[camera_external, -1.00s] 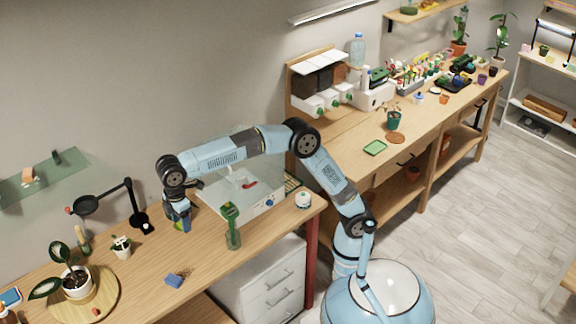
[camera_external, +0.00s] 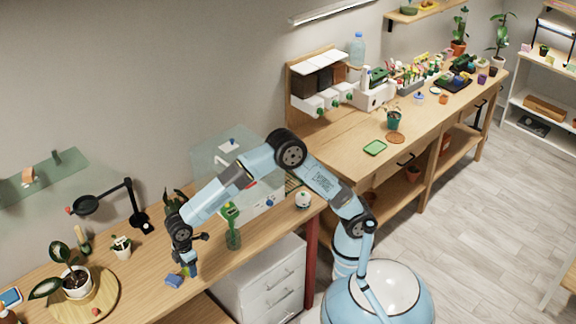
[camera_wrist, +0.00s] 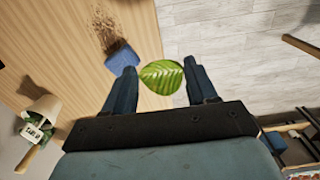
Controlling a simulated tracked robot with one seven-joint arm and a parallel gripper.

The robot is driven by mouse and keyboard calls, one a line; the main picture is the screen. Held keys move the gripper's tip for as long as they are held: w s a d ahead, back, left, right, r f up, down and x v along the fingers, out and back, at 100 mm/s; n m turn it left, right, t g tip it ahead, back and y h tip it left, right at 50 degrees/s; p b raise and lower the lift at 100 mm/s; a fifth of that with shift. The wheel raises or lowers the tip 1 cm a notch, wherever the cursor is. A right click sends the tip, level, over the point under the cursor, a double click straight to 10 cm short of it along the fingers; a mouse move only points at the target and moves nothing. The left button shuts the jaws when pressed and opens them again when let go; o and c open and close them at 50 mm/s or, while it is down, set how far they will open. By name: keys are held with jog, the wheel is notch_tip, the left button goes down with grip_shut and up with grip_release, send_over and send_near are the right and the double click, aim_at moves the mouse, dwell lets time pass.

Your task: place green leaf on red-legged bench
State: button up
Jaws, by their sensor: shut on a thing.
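A green leaf (camera_wrist: 162,77) with pale veins sits between the fingers of my gripper (camera_wrist: 158,80) in the wrist view. My gripper is shut on it. In the external view my gripper (camera_external: 187,270) points down near the front edge of the red-legged bench (camera_external: 145,272), beside a blue block (camera_external: 174,281). The leaf is barely visible there. In the wrist view the leaf shows over the bench's front edge, with wood (camera_wrist: 60,35) to the left and floor to the right. I cannot tell its height above the bench.
The blue block also shows in the wrist view (camera_wrist: 121,56), next to brown crumbs (camera_wrist: 105,32). White drawers (camera_external: 270,280) stand beneath.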

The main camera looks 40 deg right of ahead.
jog(key=w+a+f, duration=0.4)
jog(key=a, duration=0.3)
send_over(162, 296)
notch_tip(162, 296, down, 5)
jog(key=shift+d, duration=0.1)
jog(key=shift+f, duration=1.7)
jog(key=shift+f, duration=0.1)
jog(key=o, duration=1)
